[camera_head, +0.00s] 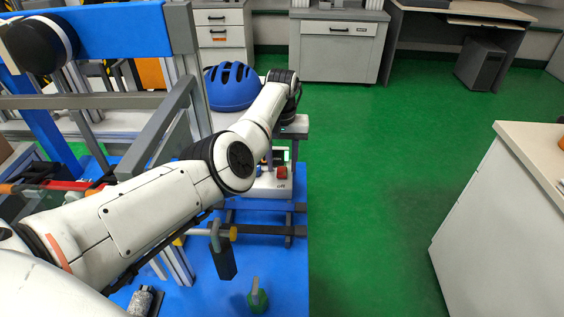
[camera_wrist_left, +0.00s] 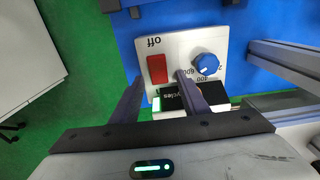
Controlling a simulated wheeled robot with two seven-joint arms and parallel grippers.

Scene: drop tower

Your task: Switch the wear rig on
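The wear rig's control box (camera_head: 262,191) is a white panel on the blue base; it also shows in the left wrist view (camera_wrist_left: 205,50). It carries a red switch (camera_wrist_left: 157,69), a blue knob (camera_wrist_left: 206,64) and a dark display marked "cycles" (camera_wrist_left: 172,102). The word "off" is printed beside the red switch, upside down in the wrist view. My left gripper (camera_wrist_left: 159,77) is open and points down at the panel, with a finger on either side of the red switch. I cannot tell whether it touches the panel. My right gripper is not in view.
A blue helmet (camera_head: 232,87) sits behind my left arm, near the rig's grey frame (camera_head: 160,125). A white cabinet (camera_head: 500,235) stands right; green floor between is clear.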

